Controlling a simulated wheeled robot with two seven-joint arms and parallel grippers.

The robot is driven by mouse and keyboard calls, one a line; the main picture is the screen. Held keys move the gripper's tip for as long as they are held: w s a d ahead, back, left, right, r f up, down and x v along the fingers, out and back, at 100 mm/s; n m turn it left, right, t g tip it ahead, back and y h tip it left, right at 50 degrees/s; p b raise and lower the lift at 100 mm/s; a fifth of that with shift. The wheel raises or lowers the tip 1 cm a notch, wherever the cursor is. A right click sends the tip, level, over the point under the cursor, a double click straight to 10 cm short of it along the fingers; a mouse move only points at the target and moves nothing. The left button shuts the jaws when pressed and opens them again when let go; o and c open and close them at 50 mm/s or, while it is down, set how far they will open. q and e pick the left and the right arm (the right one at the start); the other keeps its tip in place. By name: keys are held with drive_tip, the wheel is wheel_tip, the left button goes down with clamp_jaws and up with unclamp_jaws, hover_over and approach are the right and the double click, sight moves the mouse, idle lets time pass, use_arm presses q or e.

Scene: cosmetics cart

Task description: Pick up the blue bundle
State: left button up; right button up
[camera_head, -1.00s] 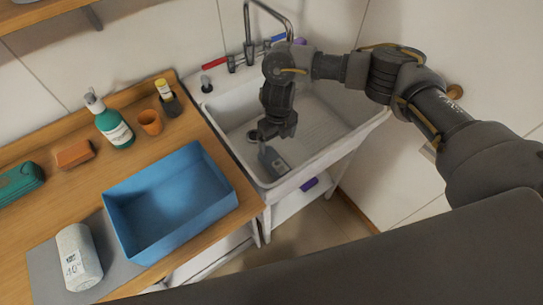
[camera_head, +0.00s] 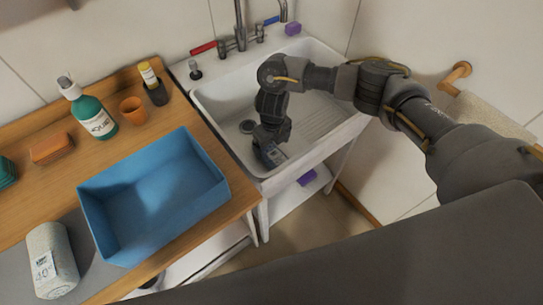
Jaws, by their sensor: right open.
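A dull blue-grey bundle (camera_head: 274,156) with a pale label lies in the near left part of the white sink. My right gripper (camera_head: 267,146) points down into the sink, right at the bundle, and covers its upper part. The jaws are open. Whether the fingers straddle the bundle or touch it cannot be told. My left gripper is out of view.
A blue open box (camera_head: 154,196) stands empty on the wooden counter beside a white labelled roll (camera_head: 51,262). A green pump bottle (camera_head: 97,117) and orange cup (camera_head: 132,109) stand behind. The sink's near rim (camera_head: 305,165) and tap (camera_head: 239,28) border the arm.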

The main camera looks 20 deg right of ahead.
sight(273, 153)
drive_tip(key=shift+f, duration=1.4)
wheel_tip(273, 153, down, 4)
drive_tip(key=shift+d+f+p, duration=0.15)
drive_tip(key=shift+p, duration=0.15)
drive_tip(key=c, duration=1.3)
wheel_tip(273, 153, up, 10)
drive_tip(key=shift+r+p, duration=0.1)
drive_tip(key=shift+p, duration=0.2)
